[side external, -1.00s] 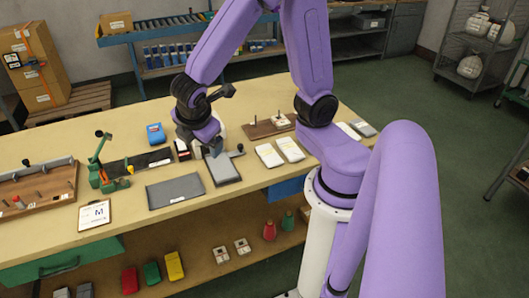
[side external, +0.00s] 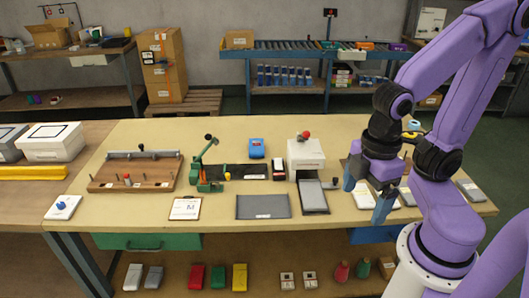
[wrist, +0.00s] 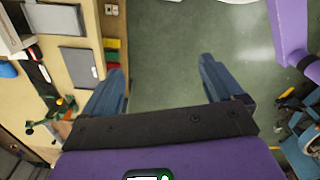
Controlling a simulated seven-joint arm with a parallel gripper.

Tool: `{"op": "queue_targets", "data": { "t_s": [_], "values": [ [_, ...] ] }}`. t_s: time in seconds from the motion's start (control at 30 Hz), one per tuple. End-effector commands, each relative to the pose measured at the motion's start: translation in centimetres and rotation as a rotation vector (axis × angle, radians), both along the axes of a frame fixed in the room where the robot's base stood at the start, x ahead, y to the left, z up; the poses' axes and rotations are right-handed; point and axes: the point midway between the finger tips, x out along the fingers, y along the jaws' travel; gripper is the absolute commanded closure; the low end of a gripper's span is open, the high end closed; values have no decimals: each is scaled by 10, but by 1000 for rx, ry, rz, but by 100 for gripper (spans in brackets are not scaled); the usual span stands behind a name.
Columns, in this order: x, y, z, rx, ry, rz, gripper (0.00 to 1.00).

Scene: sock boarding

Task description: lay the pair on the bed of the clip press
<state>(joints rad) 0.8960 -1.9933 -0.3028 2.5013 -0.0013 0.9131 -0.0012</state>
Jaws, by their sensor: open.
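My gripper (side external: 366,195) is open and empty at the right of the bench, in front of the white packs. In the wrist view the open gripper (wrist: 162,88) has bare green floor between its fingers. A white press-like machine (side external: 306,158) with a red knob stands left of it. A flat grey piece (side external: 312,195) lies on the dark bed in front of that machine; it may be the pair, but I cannot tell for certain. A green lever device (side external: 207,165) stands further left. I cannot tell for certain which of these is the clip press.
A dark grey mat (side external: 263,206) lies left of the bed. Flat white packs (side external: 363,196) lie beside my gripper. The bench front between clipboard and mat is clear.

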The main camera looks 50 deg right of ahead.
Motion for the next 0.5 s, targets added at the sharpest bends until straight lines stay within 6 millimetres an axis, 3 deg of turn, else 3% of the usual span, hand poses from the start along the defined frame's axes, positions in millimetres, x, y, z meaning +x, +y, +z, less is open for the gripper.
{"op": "queue_targets", "data": {
  "t_s": [0.17,0.5],
  "values": [
    [34,4,-2,-45,-62,43,6],
    [179,-1,-13,-285,-257,292,6]
  ]
}}
